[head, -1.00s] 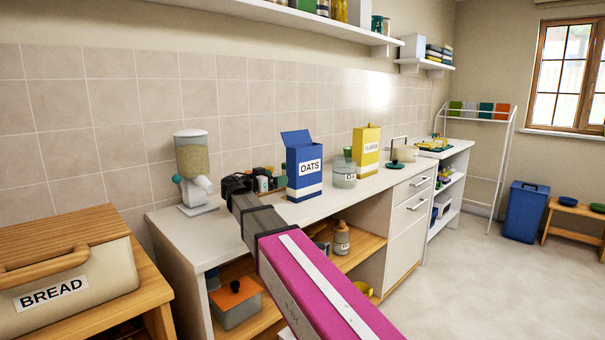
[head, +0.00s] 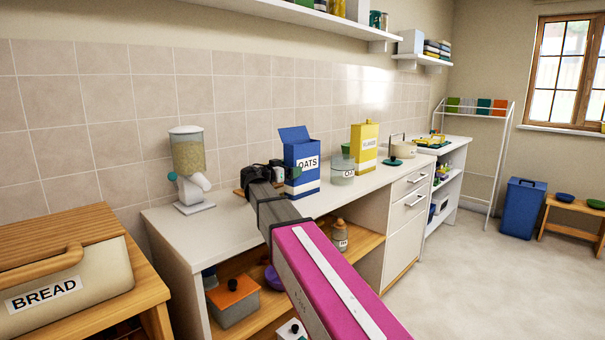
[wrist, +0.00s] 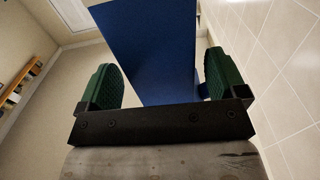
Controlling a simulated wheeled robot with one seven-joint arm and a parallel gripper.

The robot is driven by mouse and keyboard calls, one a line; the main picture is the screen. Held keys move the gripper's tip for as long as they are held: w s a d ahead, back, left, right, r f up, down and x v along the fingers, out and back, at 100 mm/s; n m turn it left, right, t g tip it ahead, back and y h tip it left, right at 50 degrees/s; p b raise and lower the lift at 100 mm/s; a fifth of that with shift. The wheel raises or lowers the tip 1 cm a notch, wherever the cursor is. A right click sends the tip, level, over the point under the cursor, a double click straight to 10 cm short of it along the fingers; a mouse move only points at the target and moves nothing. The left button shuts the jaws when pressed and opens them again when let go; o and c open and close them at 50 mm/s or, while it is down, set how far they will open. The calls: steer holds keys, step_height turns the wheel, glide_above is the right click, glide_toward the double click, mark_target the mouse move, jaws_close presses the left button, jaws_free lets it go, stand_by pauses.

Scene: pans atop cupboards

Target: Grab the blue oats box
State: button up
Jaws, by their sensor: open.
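The blue oats box (head: 303,168) stands upright on the white counter with its top flap open and an OATS label on its front. My gripper (head: 274,174) is at the box's left side in the head view, at about mid height. In the wrist view the blue box (wrist: 155,50) lies between the two green finger pads of my gripper (wrist: 160,82). The jaws are open; the right pad is very near the box, and there is a gap at the left pad. I cannot tell whether the right pad touches it.
A glass jar (head: 342,172) stands close to the right of the box, with a yellow flakes box (head: 364,149) beyond. A cereal dispenser (head: 190,170) is to the left. A bread bin (head: 65,280) is at the front left. The counter (head: 235,222) is clear in front.

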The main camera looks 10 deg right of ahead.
steer(key=x, duration=0.2)
steer(key=shift+w+d, duration=0.15)
steer(key=shift+d, duration=0.15)
steer(key=c, duration=1.2)
steer(key=shift+c, duration=0.2)
steer(key=shift+r, duration=0.15)
